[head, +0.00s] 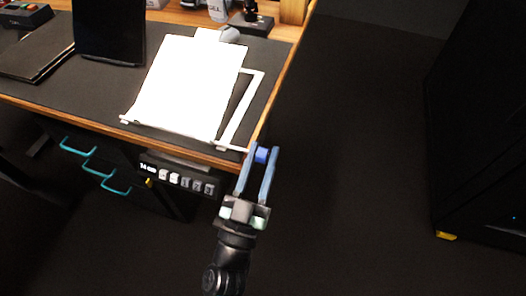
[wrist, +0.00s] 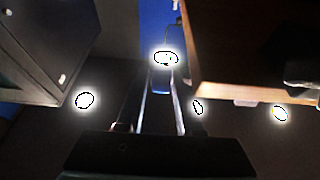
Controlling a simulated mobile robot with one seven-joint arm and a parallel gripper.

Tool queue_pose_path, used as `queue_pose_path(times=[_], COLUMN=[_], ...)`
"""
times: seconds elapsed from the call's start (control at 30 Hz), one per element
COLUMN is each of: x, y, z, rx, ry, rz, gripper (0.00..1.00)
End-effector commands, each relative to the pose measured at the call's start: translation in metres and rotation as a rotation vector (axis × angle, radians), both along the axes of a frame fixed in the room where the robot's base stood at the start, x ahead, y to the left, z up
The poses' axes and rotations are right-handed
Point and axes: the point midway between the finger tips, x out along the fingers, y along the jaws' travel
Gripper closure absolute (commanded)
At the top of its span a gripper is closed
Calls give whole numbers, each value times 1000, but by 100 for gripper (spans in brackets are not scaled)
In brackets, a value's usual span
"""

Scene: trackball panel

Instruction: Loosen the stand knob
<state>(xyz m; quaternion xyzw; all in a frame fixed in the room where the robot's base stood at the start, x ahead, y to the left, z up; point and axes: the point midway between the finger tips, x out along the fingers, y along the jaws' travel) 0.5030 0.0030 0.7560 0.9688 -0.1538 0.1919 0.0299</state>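A white stand (head: 192,82) with a pale frame lies tilted on the desk, its front edge along the desk's front right corner. A small blue knob (head: 262,155) shows off the stand's front right corner. My gripper (head: 264,148) is at that corner, with its two long fingers apart on either side of the knob. Slim gaps seem to show between fingers and knob, and I cannot tell whether either finger touches it. In the wrist view, a small bluish piece, likely the knob (wrist: 163,78), is between the fingertips, partly washed out by glare.
The wooden desk (head: 62,102) has a dark mat, a black upright panel (head: 110,35) and small items at the back. A dark drawer unit with teal handles (head: 100,168) and a switch strip (head: 178,178) are below its front edge. Open floor lies right, before a dark cabinet (head: 480,130).

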Motion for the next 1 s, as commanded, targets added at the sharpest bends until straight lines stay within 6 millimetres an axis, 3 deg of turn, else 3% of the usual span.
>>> queue_pose_path(times=[0.4, 0.6, 1.0], x=[7, 7, 7], y=[-2, -2, -2], z=[3, 3, 0], rx=[-1, -1, -5], ry=[0, 0, -15], rz=[0, 0, 1], gripper=[67, 100, 100])
